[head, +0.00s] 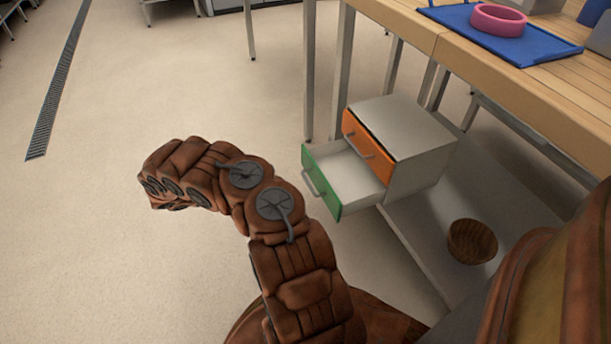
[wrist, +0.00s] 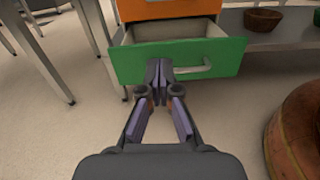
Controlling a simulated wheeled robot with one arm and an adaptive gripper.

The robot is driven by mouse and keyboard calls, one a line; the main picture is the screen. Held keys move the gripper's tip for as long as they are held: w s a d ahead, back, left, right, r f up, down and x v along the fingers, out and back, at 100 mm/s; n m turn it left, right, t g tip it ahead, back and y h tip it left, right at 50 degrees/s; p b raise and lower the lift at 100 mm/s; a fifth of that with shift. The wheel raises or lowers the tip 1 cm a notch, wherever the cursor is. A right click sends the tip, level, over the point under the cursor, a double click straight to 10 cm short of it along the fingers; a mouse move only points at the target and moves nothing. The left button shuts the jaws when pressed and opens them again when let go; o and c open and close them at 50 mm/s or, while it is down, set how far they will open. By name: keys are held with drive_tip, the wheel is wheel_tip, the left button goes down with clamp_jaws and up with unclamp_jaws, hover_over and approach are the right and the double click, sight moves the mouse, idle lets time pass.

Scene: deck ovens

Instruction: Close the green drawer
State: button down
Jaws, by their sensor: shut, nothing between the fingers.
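The green drawer (head: 321,182) is the lower drawer of a small grey cabinet (head: 420,150) and stands pulled out, its white inside showing. An orange drawer (head: 367,147) above it looks shut. In the wrist view the green front (wrist: 225,57) with its pale handle (wrist: 195,72) fills the upper middle. My gripper (wrist: 159,72) is shut and empty, its fingertips in front of the green panel just left of the handle. I cannot tell whether they touch the panel. In the head view my arm hides the gripper.
The cabinet stands on a low shelf (head: 420,235) under a wooden table (head: 470,50). A brown bowl (head: 472,241) sits on that shelf. Table legs (head: 343,70) rise behind the cabinet. The floor (head: 150,250) to the left is clear.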

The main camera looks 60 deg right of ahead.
wheel_tip(320, 180, down, 4)
drive_tip(key=b, duration=0.6)
approach(313, 165)
drive_tip(key=shift+n, duration=0.4)
drive_tip(key=x, duration=0.7)
drive_tip(key=shift+s, duration=0.1)
drive_tip(key=shift+d+t, duration=0.1)
drive_tip(key=shift+t, duration=0.2)
